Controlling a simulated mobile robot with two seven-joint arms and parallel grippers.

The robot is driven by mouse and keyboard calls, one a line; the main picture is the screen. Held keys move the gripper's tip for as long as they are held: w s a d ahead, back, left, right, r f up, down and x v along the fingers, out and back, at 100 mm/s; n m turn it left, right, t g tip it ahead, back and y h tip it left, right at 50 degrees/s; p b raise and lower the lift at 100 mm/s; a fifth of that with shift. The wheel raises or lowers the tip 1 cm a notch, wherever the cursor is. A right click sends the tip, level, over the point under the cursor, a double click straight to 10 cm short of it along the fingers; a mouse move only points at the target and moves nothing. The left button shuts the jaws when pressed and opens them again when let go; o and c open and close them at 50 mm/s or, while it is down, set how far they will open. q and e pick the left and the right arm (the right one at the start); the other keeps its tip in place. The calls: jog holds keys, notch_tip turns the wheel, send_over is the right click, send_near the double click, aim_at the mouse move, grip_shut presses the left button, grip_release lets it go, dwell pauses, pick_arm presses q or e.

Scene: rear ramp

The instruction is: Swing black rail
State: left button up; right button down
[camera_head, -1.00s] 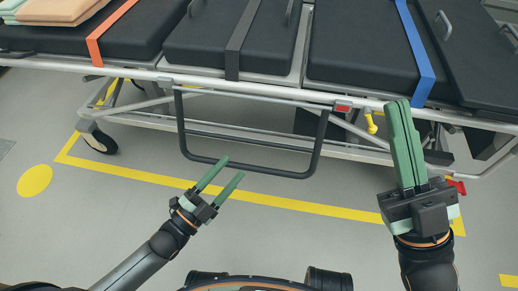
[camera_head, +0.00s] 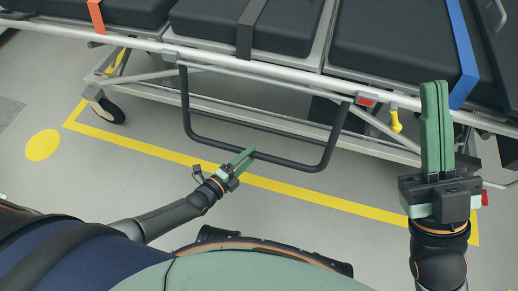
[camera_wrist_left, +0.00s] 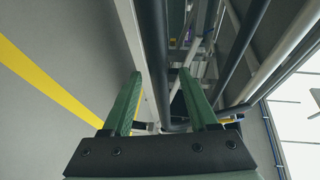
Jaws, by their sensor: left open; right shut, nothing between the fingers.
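The black rail (camera_head: 285,161) is a U-shaped bar hanging down from the side frame of the stretcher (camera_head: 268,68). My left gripper (camera_head: 247,153) is open, with its green fingertips at the rail's lower bar. In the left wrist view, the dark rail (camera_wrist_left: 155,40) runs between the two open fingers (camera_wrist_left: 160,75); I cannot tell whether it touches either one. My right gripper (camera_head: 434,86) is shut and empty, pointing up in front of the stretcher's right part, apart from the rail.
A yellow floor line (camera_head: 150,149) passes below the rail. A castor wheel (camera_head: 110,111) stands at left. A red-ended part (camera_head: 366,100) and a yellow lever (camera_head: 396,121) sit on the frame right of the rail.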

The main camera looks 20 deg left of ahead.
pick_arm(q)
jog(key=b+x, duration=0.2)
jog(key=x, duration=0.3)
jog(key=shift+w+d, duration=0.1)
jog(key=shift+w, duration=0.15)
pick_arm(e)
jog(key=f, duration=0.2)
jog(key=shift+a+f+n+g, duration=0.25)
jog(key=shift+f+n+g, duration=0.05)
jog(key=shift+f, duration=0.1)
jog(key=shift+w, duration=0.1)
pick_arm(q)
grip_shut()
dwell(0.5)
